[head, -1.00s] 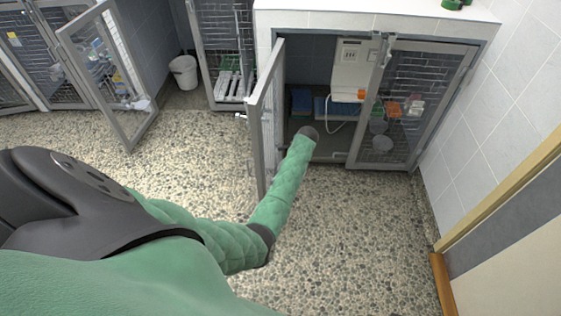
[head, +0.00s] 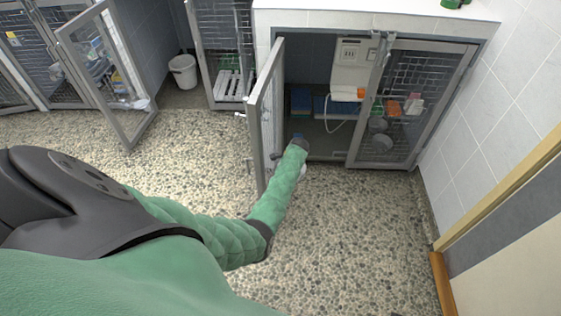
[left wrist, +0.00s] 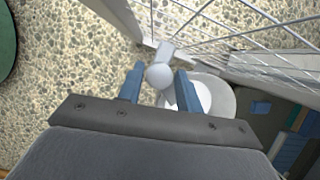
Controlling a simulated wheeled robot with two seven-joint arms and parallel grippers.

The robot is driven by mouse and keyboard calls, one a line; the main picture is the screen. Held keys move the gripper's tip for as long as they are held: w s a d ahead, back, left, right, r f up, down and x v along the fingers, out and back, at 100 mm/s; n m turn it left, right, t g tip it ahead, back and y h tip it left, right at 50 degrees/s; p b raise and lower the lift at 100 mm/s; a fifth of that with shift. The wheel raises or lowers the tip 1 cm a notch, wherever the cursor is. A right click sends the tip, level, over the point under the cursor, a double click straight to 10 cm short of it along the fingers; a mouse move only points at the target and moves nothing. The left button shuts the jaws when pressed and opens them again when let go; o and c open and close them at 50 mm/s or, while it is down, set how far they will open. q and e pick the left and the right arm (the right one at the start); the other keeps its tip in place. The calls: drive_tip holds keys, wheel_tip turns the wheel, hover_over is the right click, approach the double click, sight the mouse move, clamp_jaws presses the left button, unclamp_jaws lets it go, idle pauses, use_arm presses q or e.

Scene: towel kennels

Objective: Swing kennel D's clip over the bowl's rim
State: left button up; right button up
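A barred kennel door (head: 266,115) stands open in the head view, with my left arm reaching past its right side. In the left wrist view, a pale clip with a rounded end (left wrist: 159,75) sits by the door's wire bars (left wrist: 235,37). My left gripper (left wrist: 160,73) has its two blue fingers apart, one on each side of that rounded end, with small gaps visible. A white round bowl (left wrist: 222,92) lies just behind and right of the clip, partly hidden by the right finger. I cannot tell whether the clip touches its rim. My right gripper is not in view.
The open kennel holds blue items (head: 301,101) and a white unit (head: 354,67). A closed mesh door (head: 413,108) is to its right. Another open door (head: 107,75) and a white bucket (head: 184,71) stand left. The pebbled floor (head: 350,235) is clear.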

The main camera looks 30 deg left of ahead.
use_arm(q)
drive_tip(key=c, duration=0.5)
drive_tip(key=shift+r, duration=0.1)
drive_tip(key=shift+c, duration=0.2)
drive_tip(key=shift+n+g+p, duration=0.3)
drive_tip(key=shift+n+p, duration=0.1)
drive_tip(key=shift+n, duration=0.4)
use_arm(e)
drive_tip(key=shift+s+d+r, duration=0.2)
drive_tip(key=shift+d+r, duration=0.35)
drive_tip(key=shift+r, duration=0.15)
use_arm(q)
drive_tip(key=o, duration=0.8)
drive_tip(key=shift+a, duration=0.1)
drive_tip(key=shift+o, duration=0.8)
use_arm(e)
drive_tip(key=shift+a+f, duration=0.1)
